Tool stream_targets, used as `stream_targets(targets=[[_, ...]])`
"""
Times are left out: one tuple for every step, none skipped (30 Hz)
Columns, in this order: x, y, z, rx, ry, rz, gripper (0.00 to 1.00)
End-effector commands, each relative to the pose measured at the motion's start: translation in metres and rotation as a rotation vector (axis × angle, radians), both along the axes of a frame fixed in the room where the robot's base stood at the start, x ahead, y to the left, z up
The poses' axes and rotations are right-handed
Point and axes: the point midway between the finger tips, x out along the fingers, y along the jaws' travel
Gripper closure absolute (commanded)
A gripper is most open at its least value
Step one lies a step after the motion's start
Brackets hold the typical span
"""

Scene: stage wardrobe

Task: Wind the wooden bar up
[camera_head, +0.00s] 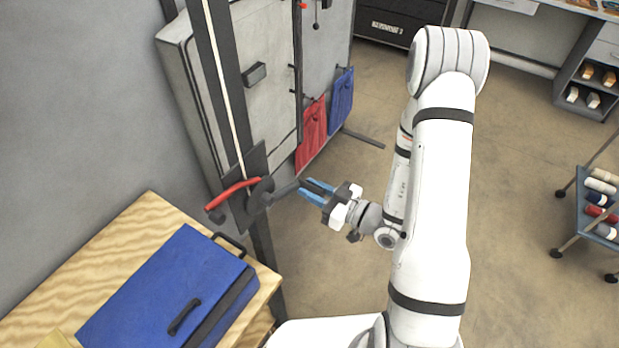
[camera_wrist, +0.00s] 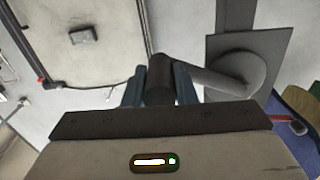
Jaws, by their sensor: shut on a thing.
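A winch with a crank is mounted on a dark plate (camera_head: 240,212) on the upright post (camera_head: 227,90). The plate and the crank's round hub (camera_wrist: 245,70) show at the right of the wrist view. My gripper (camera_head: 312,191) reaches in from the right with its blue fingers shut on the dark crank handle (camera_wrist: 160,82). The handle sits between the two fingers in the wrist view, joined to the hub by a grey crank arm (camera_wrist: 212,80). A red lever (camera_head: 234,193) sticks out left of the plate. A pale cord (camera_head: 232,110) runs up the post. I cannot make out the wooden bar.
A wooden table (camera_head: 150,208) with a blue case (camera_head: 165,295) stands below the winch, at lower left. Red (camera_head: 311,135) and blue (camera_head: 341,95) cloth bags hang behind. A cart with rolls (camera_head: 600,210) stands far right. The floor between is clear.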

Motion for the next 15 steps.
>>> stream_targets(targets=[[-0.0017,-0.0007,-0.0056,-0.001,0.017,-0.007,1.00],[-0.0030,-0.0002,-0.0062,0.002,0.021,-0.006,1.00],[-0.0045,0.0005,-0.0069,0.007,0.026,-0.005,1.00],[-0.0055,0.0011,-0.0073,0.008,0.029,-0.004,1.00],[-0.0062,0.0016,-0.0075,0.010,0.031,-0.003,1.00],[-0.0069,0.0023,-0.0077,0.013,0.033,-0.002,1.00],[-0.0071,0.0027,-0.0077,0.013,0.034,0.000,1.00],[-0.0072,0.0031,-0.0078,0.015,0.034,0.001,1.00],[-0.0073,0.0035,-0.0078,0.016,0.033,0.002,1.00],[-0.0072,0.0039,-0.0077,0.016,0.033,0.003,1.00],[-0.0072,0.0042,-0.0076,0.017,0.032,0.004,1.00],[-0.0072,0.0045,-0.0074,0.017,0.032,0.005,1.00],[-0.0072,0.0047,-0.0073,0.018,0.032,0.006,1.00],[-0.0071,0.0049,-0.0072,0.017,0.031,0.007,1.00],[-0.0072,0.0051,-0.0070,0.017,0.031,0.007,1.00]])
